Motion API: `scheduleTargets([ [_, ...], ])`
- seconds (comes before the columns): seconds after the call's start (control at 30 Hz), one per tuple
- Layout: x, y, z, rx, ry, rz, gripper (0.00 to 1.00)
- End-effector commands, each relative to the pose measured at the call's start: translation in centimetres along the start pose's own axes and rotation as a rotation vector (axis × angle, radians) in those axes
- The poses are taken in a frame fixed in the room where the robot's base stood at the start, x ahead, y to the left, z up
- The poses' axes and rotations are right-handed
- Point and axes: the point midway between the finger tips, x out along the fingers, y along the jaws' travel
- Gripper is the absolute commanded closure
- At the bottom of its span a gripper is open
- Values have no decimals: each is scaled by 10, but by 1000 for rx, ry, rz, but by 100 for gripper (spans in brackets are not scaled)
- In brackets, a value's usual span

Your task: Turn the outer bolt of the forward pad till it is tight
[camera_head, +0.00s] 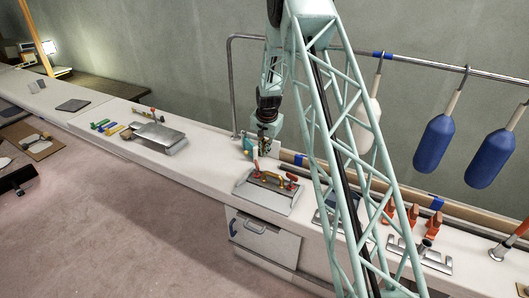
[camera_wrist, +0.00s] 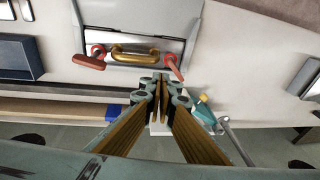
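My gripper (camera_head: 265,143) hangs above the bench, behind a metal hatch plate. In the wrist view its fingertips (camera_wrist: 159,82) are close together, with nothing visible between them. Red-handled fittings (camera_wrist: 90,61) stand at both ends of that handle. A metal plate (camera_head: 437,264) with an upright cylinder (camera_head: 424,246) and orange fittings (camera_head: 436,222) lies farther right. I cannot tell which part is the forward pad or its outer bolt. My arm hides part of that area.
A silver wrench-like tool (camera_wrist: 235,141) and a teal piece (camera_wrist: 204,113) lie close beside my gripper. Blue fenders (camera_head: 435,143) hang from a rail (camera_head: 460,68) at the right. A grey tray (camera_head: 160,138) lies farther left, with bare bench between.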

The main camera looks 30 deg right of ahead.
Motion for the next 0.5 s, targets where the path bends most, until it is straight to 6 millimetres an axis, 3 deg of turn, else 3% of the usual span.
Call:
scheduleTargets([
  [0.5, 26, 0, 1, 0, -1, 1, 100],
])
